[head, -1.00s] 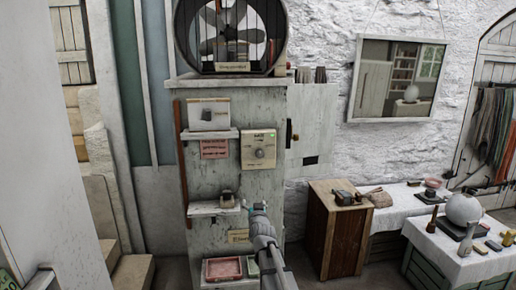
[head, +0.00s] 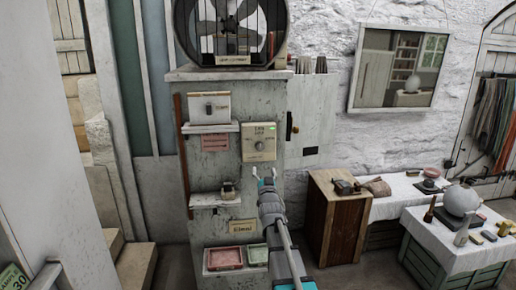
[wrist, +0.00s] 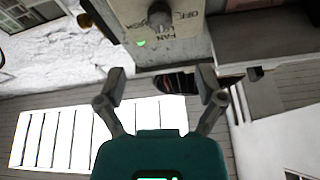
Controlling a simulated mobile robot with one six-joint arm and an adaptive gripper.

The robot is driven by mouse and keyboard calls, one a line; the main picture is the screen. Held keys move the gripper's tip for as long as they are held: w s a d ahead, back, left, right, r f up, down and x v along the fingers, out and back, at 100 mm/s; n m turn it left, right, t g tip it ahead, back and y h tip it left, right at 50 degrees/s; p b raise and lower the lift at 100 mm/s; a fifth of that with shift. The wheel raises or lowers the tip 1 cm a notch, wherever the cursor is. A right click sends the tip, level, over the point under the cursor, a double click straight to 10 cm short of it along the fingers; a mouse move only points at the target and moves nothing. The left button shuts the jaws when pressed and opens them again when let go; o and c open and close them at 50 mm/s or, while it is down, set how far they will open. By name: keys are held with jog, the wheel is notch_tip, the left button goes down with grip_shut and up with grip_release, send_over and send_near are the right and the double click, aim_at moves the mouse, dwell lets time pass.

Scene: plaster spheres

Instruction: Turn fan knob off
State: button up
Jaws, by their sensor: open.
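The fan knob (head: 259,146) is a small round dial on a pale control box (head: 250,129) on the front of the grey cabinet. In the wrist view the dark knob (wrist: 160,14) is at the top edge, with the words FAN and OFF upside down beside it and a green light lit. My gripper (head: 267,176) is just below the box in the head view. In the wrist view my gripper (wrist: 162,80) has its fingers spread and empty, apart from the knob. The fan (head: 232,30) stands on top of the cabinet.
Small shelves (head: 212,128) hold a switch box and a little device left of the knob. A black handle (head: 290,127) is on the cabinet door to the right. Pink and green trays (head: 224,258) sit low. A wooden cabinet (head: 336,218) stands at right.

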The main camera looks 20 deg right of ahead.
aim_at(260, 148)
jog(key=p+x, duration=0.5)
jog(key=x, duration=0.8)
jog(key=shift+w, duration=0.25)
jog(key=c, duration=1.1)
jog(key=shift+s+a, duration=0.1)
jog(key=shift+a, duration=0.15)
jog(key=shift+c, duration=0.3)
jog(key=shift+d, duration=0.3)
